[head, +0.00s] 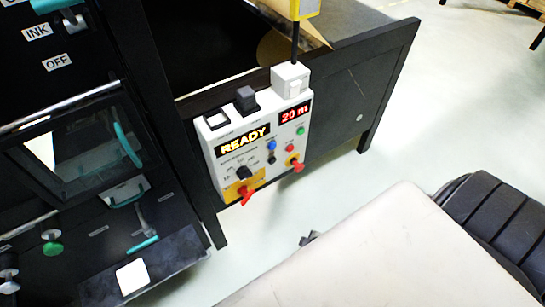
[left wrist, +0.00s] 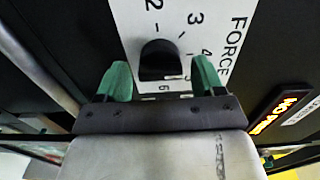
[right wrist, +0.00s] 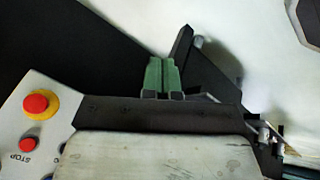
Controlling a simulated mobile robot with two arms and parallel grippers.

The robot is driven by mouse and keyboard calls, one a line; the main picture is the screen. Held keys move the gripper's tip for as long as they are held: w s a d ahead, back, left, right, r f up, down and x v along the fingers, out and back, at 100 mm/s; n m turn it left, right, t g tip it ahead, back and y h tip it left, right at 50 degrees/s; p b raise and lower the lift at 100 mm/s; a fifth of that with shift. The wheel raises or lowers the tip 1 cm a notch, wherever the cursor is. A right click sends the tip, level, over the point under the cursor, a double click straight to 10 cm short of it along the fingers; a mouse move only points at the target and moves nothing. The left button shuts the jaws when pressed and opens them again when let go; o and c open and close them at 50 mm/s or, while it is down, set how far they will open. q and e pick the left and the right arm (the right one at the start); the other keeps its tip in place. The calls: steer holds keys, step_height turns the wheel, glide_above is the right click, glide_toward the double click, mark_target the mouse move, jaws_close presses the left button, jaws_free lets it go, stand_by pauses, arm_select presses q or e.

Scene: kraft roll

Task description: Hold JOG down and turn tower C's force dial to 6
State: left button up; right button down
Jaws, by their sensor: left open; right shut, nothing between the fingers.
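In the left wrist view a black force dial (left wrist: 160,62) sits on a white plate marked FORCE (left wrist: 237,45), with numbers around it. A small white mark shows on the dial's near edge, but I cannot tell exactly which number it points to. My left gripper (left wrist: 161,80) is open, with one green finger on each side of the dial; contact is unclear. My right gripper (right wrist: 160,77) is shut and empty. It is beside a panel with a red button labelled STOP (right wrist: 29,144). I cannot make out a JOG button or its label. Neither gripper is clear in the head view.
In the head view a control panel (head: 255,148) shows READY and 20 m. A dark machine with teal handles (head: 127,146) stands at left. A red mushroom button (right wrist: 36,104) shows in the right wrist view. Pale floor (head: 450,100) is open at right.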

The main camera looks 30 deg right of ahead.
mark_target(272, 160)
steer(key=w+d+r+n+t, duration=0.1)
steer(key=w+d+r, duration=0.1)
steer(key=w+r, duration=0.5)
steer(key=w+d+r+n+t, duration=0.1)
steer(key=w+r+n+t, duration=0.1)
steer(key=w+r, duration=0.4)
steer(key=shift+w+d+r+n+t+h, duration=0.3)
steer(key=shift+w+d+r, duration=0.1)
steer(key=shift+r, duration=0.5)
steer(key=w, duration=0.9)
stand_by(0.8)
steer(key=shift+w, duration=0.35)
